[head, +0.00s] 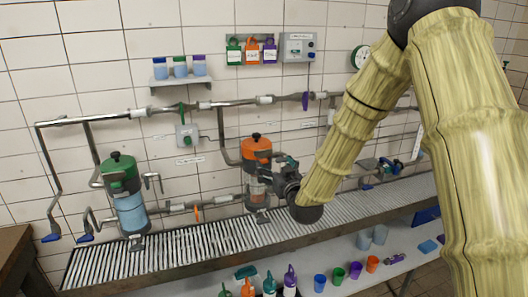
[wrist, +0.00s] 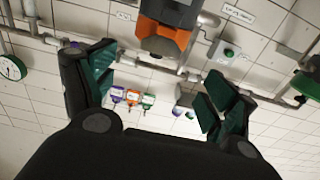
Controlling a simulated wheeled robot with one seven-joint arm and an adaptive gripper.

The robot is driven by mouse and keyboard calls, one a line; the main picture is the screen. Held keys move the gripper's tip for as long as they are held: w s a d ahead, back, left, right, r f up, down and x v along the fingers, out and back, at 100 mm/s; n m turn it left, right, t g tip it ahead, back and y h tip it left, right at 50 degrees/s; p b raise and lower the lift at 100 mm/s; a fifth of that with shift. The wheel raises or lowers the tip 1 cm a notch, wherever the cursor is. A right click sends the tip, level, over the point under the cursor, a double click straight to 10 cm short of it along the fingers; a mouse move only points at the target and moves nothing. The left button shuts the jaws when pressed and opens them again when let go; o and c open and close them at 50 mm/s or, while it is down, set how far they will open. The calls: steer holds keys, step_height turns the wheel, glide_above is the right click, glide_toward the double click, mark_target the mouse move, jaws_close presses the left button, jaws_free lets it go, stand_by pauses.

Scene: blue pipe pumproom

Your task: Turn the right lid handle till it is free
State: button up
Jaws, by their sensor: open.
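The right housing has an orange lid (head: 257,151) with a dark handle (head: 256,137) on top, above a clear body partly hidden by my gripper. My gripper (head: 271,172) is in front of the housing at its right side, at or below lid height. In the wrist view my gripper (wrist: 160,70) has its two teal-padded fingers wide apart with nothing between them. The orange lid (wrist: 170,36) shows upside down at the top of that view, past the fingertips. Its dark handle (wrist: 154,48) faces the gap, apart from both fingers.
A green-lidded housing (head: 119,175) stands at left. Steel pipes run along the tiled wall, with a grey switch box (head: 187,137) left of the orange lid. A slatted grating (head: 190,250) lies below. Cups and bottles stand on a lower shelf (head: 345,285).

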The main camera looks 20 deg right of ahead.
mark_target(264, 153)
steer(key=w+p, duration=0.3)
steer(key=w, duration=0.5)
steer(key=shift+w+a+p, duration=0.15)
steer(key=shift+w+p, duration=0.1)
steer(key=shift+p, duration=0.1)
steer(key=shift+w+f, duration=0.1)
steer(key=shift+w, duration=0.75)
steer(key=shift+c, duration=0.4)
steer(key=c, duration=0.9)
